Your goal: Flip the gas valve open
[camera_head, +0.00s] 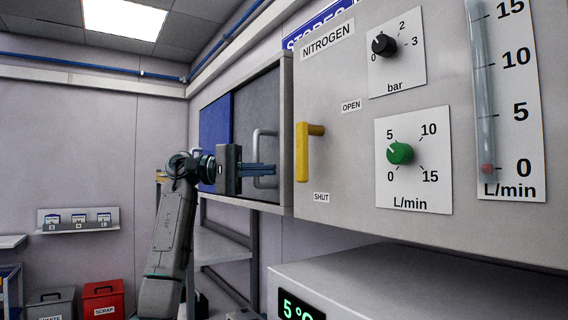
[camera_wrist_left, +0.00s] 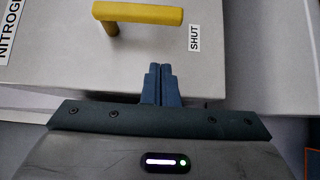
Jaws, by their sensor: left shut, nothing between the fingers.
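The yellow valve handle (camera_head: 302,152) is on the grey NITROGEN panel (camera_head: 345,95). Its mount is at the top and its free end points down toward the SHUT label (camera_head: 321,197). The OPEN label (camera_head: 351,106) is above and to the right. In the left wrist view the handle (camera_wrist_left: 140,14) lies across the top, with the SHUT label (camera_wrist_left: 194,39) beside its free end. My left gripper (camera_head: 275,169) is shut and empty, its fingertips left of the handle with a gap between. The fingertips (camera_wrist_left: 161,70) also show in the left wrist view. My right gripper is not in view.
A black bar knob (camera_head: 383,45), a green flow knob (camera_head: 400,153) and a flow tube (camera_head: 483,90) are right of the handle. A cabinet with a grey door handle (camera_head: 262,140) stands behind my left gripper. A white unit with a display (camera_head: 302,308) is below.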

